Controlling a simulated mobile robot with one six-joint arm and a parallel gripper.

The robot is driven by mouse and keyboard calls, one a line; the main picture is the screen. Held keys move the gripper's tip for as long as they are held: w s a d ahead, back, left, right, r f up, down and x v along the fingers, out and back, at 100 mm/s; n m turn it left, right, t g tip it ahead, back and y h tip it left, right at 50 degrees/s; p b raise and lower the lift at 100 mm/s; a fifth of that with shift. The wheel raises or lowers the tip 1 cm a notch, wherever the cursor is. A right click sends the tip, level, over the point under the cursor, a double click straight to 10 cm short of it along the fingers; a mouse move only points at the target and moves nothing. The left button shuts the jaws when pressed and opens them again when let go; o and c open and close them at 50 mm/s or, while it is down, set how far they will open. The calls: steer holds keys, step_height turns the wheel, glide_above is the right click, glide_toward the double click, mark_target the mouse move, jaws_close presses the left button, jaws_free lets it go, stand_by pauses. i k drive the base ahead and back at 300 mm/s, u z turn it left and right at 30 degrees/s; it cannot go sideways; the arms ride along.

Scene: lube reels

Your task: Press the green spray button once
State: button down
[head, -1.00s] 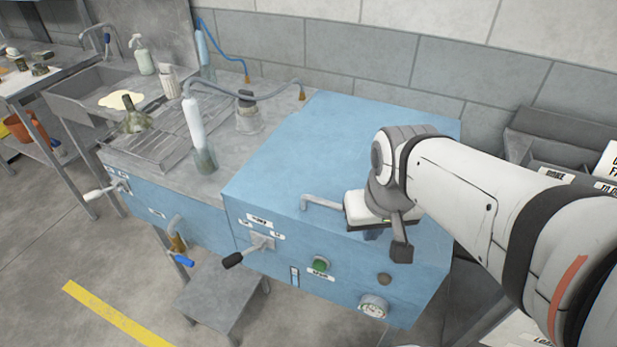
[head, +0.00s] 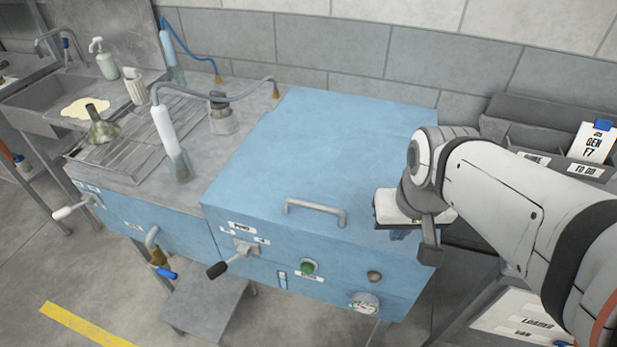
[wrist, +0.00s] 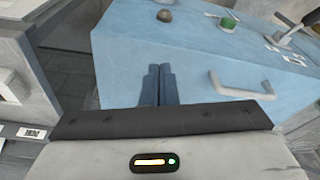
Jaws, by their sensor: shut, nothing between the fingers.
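The green spray button (head: 309,267) sits on the front panel of the blue cabinet (head: 300,150), between the black-handled lever and a dark round knob. In the wrist view the green button (wrist: 228,24) shows near the top, right of the dark knob (wrist: 164,16). My gripper (wrist: 160,72) has its two blue-grey fingers together, with nothing between them. It is apart from the button. In the head view my gripper (head: 400,234) is mostly hidden under my wrist, over the right part of the cabinet, to the right of and above the button.
A handle (head: 315,210) stands up from the cabinet lid. A black-handled lever (head: 228,262) juts out left of the button, and a gauge (head: 364,301) sits below right. Bins with labels (head: 560,140) stand at the right. A step (head: 205,300) is on the floor.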

mark_target(307, 268)
steer(key=z, duration=0.05)
steer(key=k, duration=1.15)
steer(key=u, duration=0.4)
steer(key=i, duration=1)
steer(key=u, duration=0.05)
